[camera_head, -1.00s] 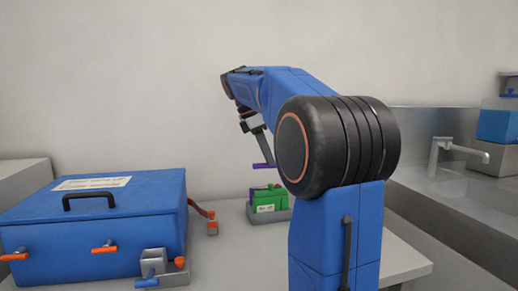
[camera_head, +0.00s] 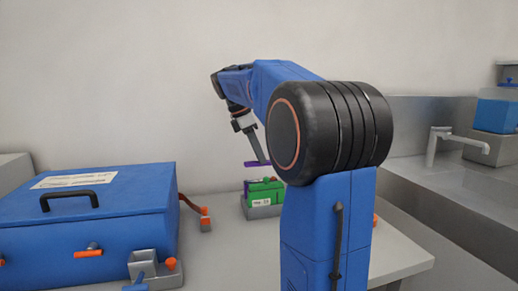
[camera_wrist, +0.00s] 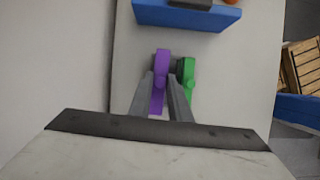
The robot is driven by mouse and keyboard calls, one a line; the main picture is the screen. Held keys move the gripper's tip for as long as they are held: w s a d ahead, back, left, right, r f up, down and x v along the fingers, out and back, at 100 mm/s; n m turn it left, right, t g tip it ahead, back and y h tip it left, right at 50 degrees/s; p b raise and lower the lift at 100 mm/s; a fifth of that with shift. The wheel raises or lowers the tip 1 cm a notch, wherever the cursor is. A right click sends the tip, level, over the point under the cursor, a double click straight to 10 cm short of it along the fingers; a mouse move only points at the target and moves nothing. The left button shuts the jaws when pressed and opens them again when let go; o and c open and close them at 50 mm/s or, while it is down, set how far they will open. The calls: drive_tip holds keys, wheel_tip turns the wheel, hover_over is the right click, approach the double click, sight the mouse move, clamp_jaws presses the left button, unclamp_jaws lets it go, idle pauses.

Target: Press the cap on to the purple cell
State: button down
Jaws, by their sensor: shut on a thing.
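My gripper (camera_wrist: 161,88) is shut on a flat purple cap (camera_wrist: 161,66), which lies between its two grey fingers in the wrist view. In the head view the purple cap (camera_head: 256,163) is at the tip of my gripper (camera_head: 262,159), above the small block of cells, with a gap below it. A sliver of the purple cell (camera_head: 246,188) shows at the left of that block. The green cell (camera_head: 265,196), with a white label, stands beside it. In the wrist view a green cap (camera_wrist: 187,66) lies just right of the purple one, which hides the purple cell there.
A grey holder (camera_head: 262,212) carries the cells on the table. A blue box (camera_head: 85,215) with a black handle stands left, with a grey fixture (camera_head: 150,268) at its front. A sink with a tap (camera_head: 433,145) is at the right. The wall is close behind.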

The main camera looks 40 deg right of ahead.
sight(258, 162)
drive_tip(key=shift+f, duration=1.95)
drive_tip(key=shift+f, duration=0.7)
idle(1.4)
drive_tip(key=c, duration=1.1)
unclamp_jaws()
drive_tip(key=shift+r, duration=0.15)
drive_tip(key=shift+r, duration=3.45)
clamp_jaws()
